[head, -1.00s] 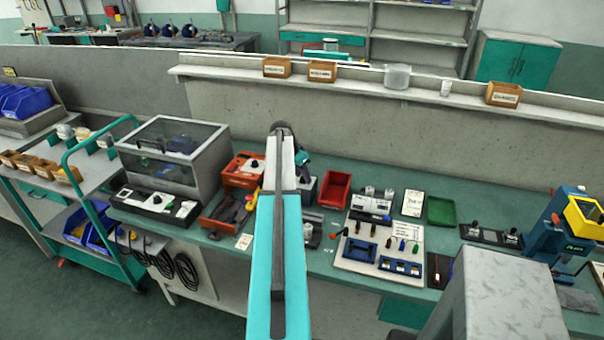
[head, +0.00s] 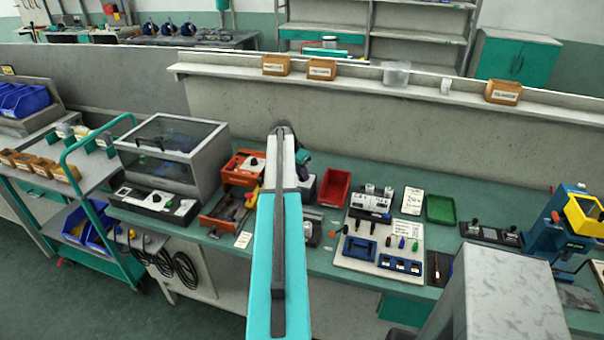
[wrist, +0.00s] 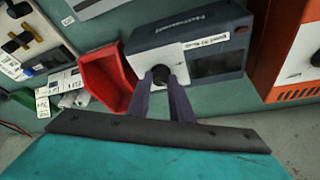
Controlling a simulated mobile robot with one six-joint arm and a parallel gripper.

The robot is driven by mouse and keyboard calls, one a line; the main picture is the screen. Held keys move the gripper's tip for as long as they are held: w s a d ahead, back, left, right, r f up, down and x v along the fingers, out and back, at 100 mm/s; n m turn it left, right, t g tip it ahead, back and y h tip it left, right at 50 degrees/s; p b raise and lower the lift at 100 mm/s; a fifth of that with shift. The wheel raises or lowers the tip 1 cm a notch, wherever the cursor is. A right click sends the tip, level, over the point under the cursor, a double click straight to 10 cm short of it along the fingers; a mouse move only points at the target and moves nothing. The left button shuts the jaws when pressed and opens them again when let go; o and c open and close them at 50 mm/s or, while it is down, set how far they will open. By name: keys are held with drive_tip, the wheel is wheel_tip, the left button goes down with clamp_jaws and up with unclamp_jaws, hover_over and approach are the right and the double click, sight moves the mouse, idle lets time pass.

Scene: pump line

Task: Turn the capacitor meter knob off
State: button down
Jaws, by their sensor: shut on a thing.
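The capacitor meter (wrist: 190,45) is a dark blue-grey box with a white dial plate and a dark window in the wrist view. Its round black knob (wrist: 161,74) sits on the white plate. My gripper (wrist: 161,80) is shut on the knob, with one finger on each side of it. The fingers cover part of the knob, and I cannot read its setting. In the head view my arm hides most of the meter (head: 307,188) and all of the gripper.
A red bin (head: 335,186) stands right beside the meter, and an orange device (head: 243,168) stands on its other side. A white board with tools (head: 345,262) lies farther right. A clear-lidded box (head: 172,150) stands at the left of the bench.

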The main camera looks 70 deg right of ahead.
drive_tip(key=shift+n, duration=0.3)
drive_tip(key=n+t+b, duration=0.1)
drive_tip(key=n+b, duration=0.1)
drive_tip(key=n, duration=0.1)
drive_tip(key=shift+s+h, duration=0.15)
drive_tip(key=shift+h, duration=0.15)
drive_tip(key=shift+s+n+t+b, duration=0.1)
drive_tip(key=shift+n+t+b, duration=0.85)
drive_tip(key=shift+n, duration=1.35)
drive_tip(key=c, duration=1.6)
unclamp_jaws()
drive_tip(key=shift+a+r, duration=0.1)
drive_tip(key=shift+r, duration=0.1)
drive_tip(key=shift+s+b+v, duration=0.15)
drive_tip(key=shift+b+v, duration=0.6)
drive_tip(key=shift+v, duration=2.6)
drive_tip(key=shift+s+b+v, duration=0.1)
drive_tip(key=shift+b+v, duration=0.65)
drive_tip(key=shift+v, duration=2.6)
drive_tip(key=shift+r, duration=0.1)
